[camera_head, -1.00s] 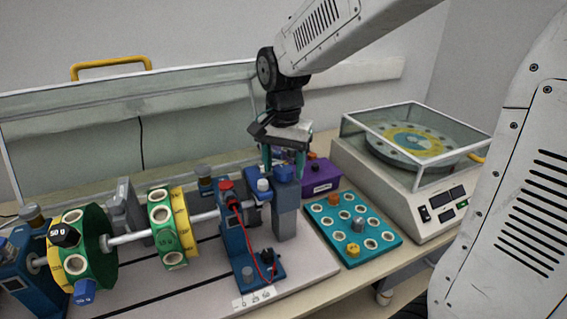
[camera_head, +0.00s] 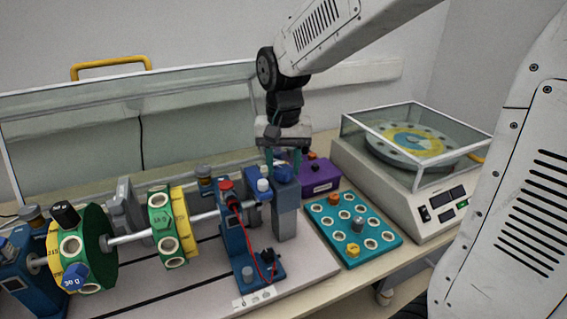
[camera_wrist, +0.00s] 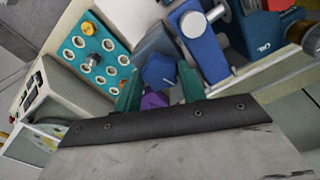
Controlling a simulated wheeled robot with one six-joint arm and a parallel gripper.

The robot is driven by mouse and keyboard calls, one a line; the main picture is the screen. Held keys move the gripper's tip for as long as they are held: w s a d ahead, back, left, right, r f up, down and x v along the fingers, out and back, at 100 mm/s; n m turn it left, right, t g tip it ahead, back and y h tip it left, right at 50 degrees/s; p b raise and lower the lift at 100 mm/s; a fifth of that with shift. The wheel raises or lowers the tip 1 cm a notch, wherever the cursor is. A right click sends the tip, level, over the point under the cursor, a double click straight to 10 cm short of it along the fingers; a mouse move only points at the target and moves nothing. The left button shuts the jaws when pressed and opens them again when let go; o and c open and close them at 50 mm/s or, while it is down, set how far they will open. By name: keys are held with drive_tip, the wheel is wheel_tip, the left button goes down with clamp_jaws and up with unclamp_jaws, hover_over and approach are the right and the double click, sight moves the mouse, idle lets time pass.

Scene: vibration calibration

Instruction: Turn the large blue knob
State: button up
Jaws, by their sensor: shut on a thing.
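The large blue knob (camera_head: 284,174) sits on top of a grey-blue post (camera_head: 286,215) at the right end of the shaft rig. In the wrist view the blue knob (camera_wrist: 159,71) lies between the two teal fingers. My gripper (camera_head: 283,165) points down over the knob and is shut on it. The fingers also show in the wrist view (camera_wrist: 160,84). The disks (camera_head: 72,245) with green and yellow faces sit on the shaft to the left. One finger partly hides the knob in the head view.
A teal tray (camera_head: 322,228) with several ringed holes and a few weights lies to the right. A purple box (camera_head: 320,184) stands just behind the post. A balance machine (camera_head: 409,190) with a clear cover is at the right. A blue bracket with red cable (camera_head: 236,245) stands close left.

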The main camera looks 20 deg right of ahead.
sight(284, 168)
drive_tip(key=shift+n, duration=0.8)
drive_tip(key=o, duration=1)
drive_tip(key=shift+c, duration=0.2)
wheel_tip(284, 168, up, 8)
drive_tip(key=shift+f, duration=0.1)
